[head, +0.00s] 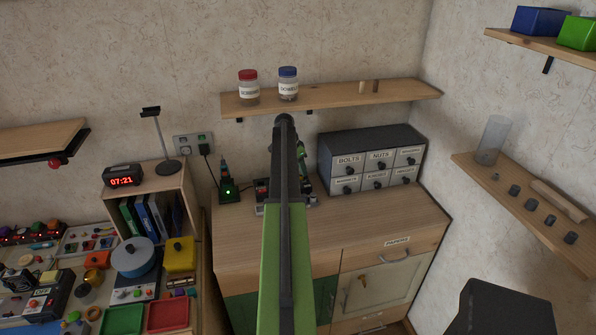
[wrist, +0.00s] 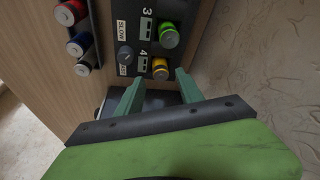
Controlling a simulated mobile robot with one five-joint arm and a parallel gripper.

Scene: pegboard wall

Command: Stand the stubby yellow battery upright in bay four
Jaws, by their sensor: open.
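The stubby yellow battery (wrist: 160,68) shows in the wrist view in the bay marked 4 of the dark charger (wrist: 127,34). Its round end faces my camera, and it appears to stand in the bay; how deep it sits cannot be seen. My gripper (wrist: 159,76) is open, its two green fingers apart, with the battery in the gap just beyond the fingertips. I see no clear contact. In the head view my arm covers most of the charger area, and my gripper cannot be made out there.
A green battery (wrist: 169,35) stands in bay three, close to the yellow one. A drawer cabinet (head: 368,158) stands on the worktop, below a shelf (head: 330,97).

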